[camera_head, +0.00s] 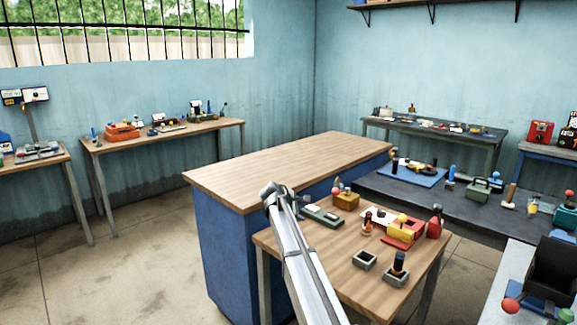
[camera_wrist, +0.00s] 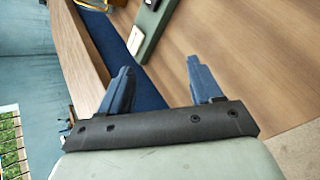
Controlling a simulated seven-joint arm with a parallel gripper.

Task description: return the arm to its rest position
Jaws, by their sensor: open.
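My gripper shows in the wrist view (camera_wrist: 158,80) with its two blue-grey fingers spread apart and nothing between them. In the head view my arm rises from the bottom edge, and its end (camera_head: 272,190) is in front of the blue cabinet, near the left edge of the small wooden table. The fingertips are too small to make out there. Beyond the fingers the wrist view shows a wooden top and part of a green item (camera_wrist: 152,28).
The small wooden table (camera_head: 335,268) holds a green case (camera_head: 323,216), a red and yellow item (camera_head: 403,231), a red bottle (camera_head: 435,222), a grey square holder (camera_head: 366,259) and a dark bottle in another holder (camera_head: 398,264). The blue cabinet's wooden top (camera_head: 290,165) is bare.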

